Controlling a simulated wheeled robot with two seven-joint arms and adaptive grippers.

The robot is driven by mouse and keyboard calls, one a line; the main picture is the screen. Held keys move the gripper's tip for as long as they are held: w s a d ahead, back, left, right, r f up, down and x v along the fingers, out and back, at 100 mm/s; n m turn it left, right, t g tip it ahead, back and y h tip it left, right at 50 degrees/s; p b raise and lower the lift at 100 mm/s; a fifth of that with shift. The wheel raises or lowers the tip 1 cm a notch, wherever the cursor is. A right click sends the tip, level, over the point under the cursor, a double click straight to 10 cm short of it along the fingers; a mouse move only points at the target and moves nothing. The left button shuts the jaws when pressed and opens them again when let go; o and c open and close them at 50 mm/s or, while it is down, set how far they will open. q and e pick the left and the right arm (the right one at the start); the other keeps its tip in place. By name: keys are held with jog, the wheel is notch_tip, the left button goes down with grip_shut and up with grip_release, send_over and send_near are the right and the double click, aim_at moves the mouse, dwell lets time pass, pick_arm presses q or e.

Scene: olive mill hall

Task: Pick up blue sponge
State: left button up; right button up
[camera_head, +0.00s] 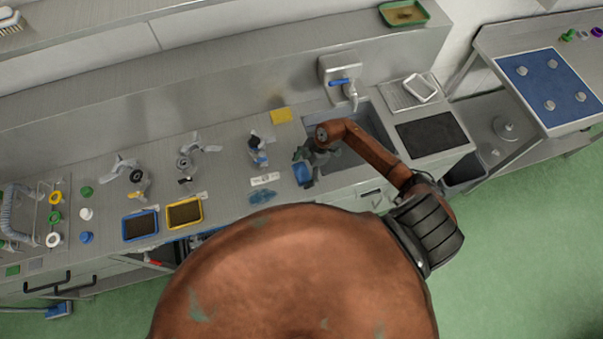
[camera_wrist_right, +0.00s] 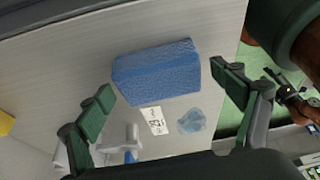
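The blue sponge (camera_wrist_right: 157,70) is a textured blue block. In the right wrist view it lies on the grey steel counter (camera_wrist_right: 60,70), between and beyond the fingertips of my right gripper (camera_wrist_right: 165,95). That gripper is open, with green pads spread to either side of the sponge, and I see no contact. In the head view the sponge (camera_head: 303,174) shows partly beneath my right gripper (camera_head: 313,160), at the counter by the sink. My left gripper is not in view.
A label card (camera_wrist_right: 153,120) and a blue crumpled piece (camera_wrist_right: 191,121) lie near the sponge. The sink (camera_head: 372,130) with its tap (camera_head: 345,88) is just behind and right.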

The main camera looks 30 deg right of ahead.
jog(key=c, duration=0.9)
jog(key=shift+o, duration=0.2)
jog(key=shift+r, duration=0.1)
jog(key=shift+r, duration=0.6)
jog(key=s+r, duration=0.1)
jog(key=r, duration=0.1)
jog(key=s+r+b, duration=0.1)
jog(key=s+r, duration=0.2)
jog(key=r, duration=0.1)
jog(key=shift+s+r+b, duration=0.15)
jog(key=shift+r+b, duration=0.25)
jog(key=s+r+b, duration=0.1)
jog(key=s+r, duration=0.4)
jog(key=s, duration=0.4)
jog(key=shift+s+b, duration=0.35)
jog(key=shift+b, duration=0.05)
